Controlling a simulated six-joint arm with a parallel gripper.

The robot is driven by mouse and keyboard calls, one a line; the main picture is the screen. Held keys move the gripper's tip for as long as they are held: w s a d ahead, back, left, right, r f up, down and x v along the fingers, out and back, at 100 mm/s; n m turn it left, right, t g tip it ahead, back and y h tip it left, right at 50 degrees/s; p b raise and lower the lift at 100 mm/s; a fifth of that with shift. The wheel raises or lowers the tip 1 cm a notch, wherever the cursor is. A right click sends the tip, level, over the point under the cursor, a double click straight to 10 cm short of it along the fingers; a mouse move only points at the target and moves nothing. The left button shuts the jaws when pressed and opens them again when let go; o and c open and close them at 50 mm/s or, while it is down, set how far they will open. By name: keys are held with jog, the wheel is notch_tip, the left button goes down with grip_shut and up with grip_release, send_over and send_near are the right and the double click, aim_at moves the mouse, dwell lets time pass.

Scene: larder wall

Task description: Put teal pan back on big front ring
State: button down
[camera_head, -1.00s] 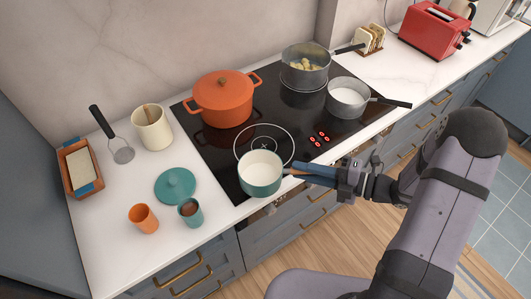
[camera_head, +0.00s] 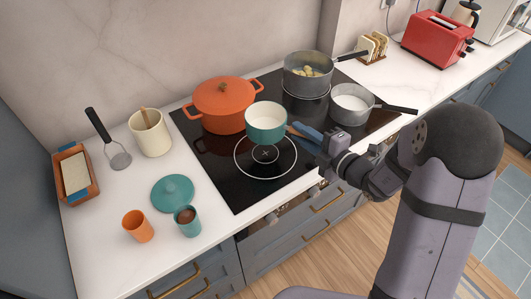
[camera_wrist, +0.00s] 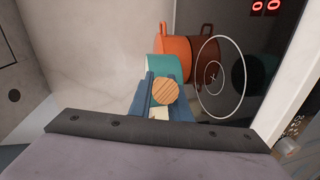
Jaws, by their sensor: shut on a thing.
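The teal pan (camera_head: 266,127), white inside, is held in the air over the hob. In the head view it covers the far edge of the big front ring (camera_head: 236,161), and most of that ring shows bare. My gripper (camera_head: 308,141) is shut on the pan's wooden handle, right of the pan. In the wrist view the blue fingers (camera_wrist: 163,103) clasp the handle, whose round wooden end (camera_wrist: 165,91) faces the camera. Part of the teal wall (camera_wrist: 160,67) shows beyond, and the ring (camera_wrist: 220,116) is to its right.
An orange pot (camera_head: 217,107) stands close left of the pan. A grey pot (camera_head: 307,78) and a smaller grey pan (camera_head: 351,103) stand on the right of the hob.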

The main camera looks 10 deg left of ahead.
jog(key=shift+f+p, duration=0.75)
jog(key=shift+f, duration=4.35)
jog(key=shift+f, duration=0.15)
jog(key=c, duration=1.7)
grip_release()
jog(key=shift+o, duration=0.2)
